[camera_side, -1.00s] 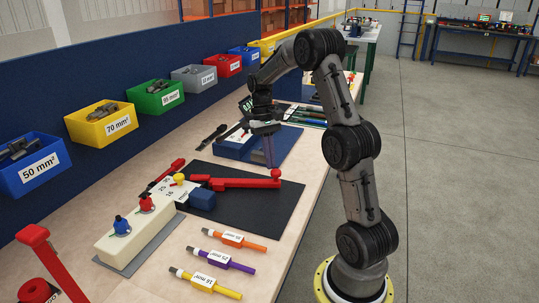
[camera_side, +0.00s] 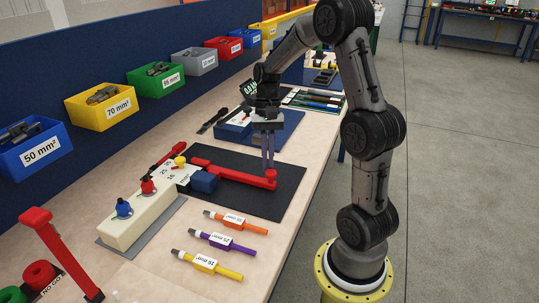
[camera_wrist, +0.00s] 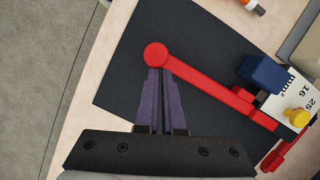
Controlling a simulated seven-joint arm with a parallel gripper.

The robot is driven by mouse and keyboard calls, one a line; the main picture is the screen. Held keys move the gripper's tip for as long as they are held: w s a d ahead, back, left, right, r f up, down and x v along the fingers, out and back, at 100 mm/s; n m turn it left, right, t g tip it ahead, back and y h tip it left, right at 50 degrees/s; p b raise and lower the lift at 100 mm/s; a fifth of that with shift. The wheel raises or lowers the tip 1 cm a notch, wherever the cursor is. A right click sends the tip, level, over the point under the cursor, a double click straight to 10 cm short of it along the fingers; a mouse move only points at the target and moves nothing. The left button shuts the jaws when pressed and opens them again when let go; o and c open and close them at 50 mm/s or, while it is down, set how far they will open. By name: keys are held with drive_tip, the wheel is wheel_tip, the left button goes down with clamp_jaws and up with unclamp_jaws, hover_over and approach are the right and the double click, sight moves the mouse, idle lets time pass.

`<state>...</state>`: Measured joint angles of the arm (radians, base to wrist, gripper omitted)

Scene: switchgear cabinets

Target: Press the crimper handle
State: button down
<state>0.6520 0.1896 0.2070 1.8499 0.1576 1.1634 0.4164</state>
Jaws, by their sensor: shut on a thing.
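The crimper lies on a black mat (camera_side: 287,188), with a blue block (camera_side: 204,182), a yellow knob (camera_side: 180,161) and a long red handle (camera_side: 235,173). The handle's free end has a round red knob, which also shows in the wrist view (camera_wrist: 155,54). My gripper (camera_side: 269,168) points down at this end, its fingertips at the knob. In the wrist view its purple fingers (camera_wrist: 158,75) are almost together and meet the knob's near edge. The exact contact is partly hidden. The handle also shows in the wrist view (camera_wrist: 215,90), running from the knob towards the blue block.
Orange, purple and yellow cable pieces (camera_side: 222,241) lie in front of the mat. A cream block with blue and red knobs (camera_side: 140,217) stands left. A blue tray (camera_side: 285,125) lies behind my gripper. Labelled bins (camera_side: 100,105) line the back wall.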

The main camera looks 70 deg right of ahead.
drive_tip(key=shift+s+a+f, duration=0.1)
drive_tip(key=shift+s+a, duration=0.1)
drive_tip(key=shift+a, duration=0.2)
drive_tip(key=v, duration=1)
drive_tip(key=shift+w+d, duration=0.3)
drive_tip(key=shift+d, duration=0.15)
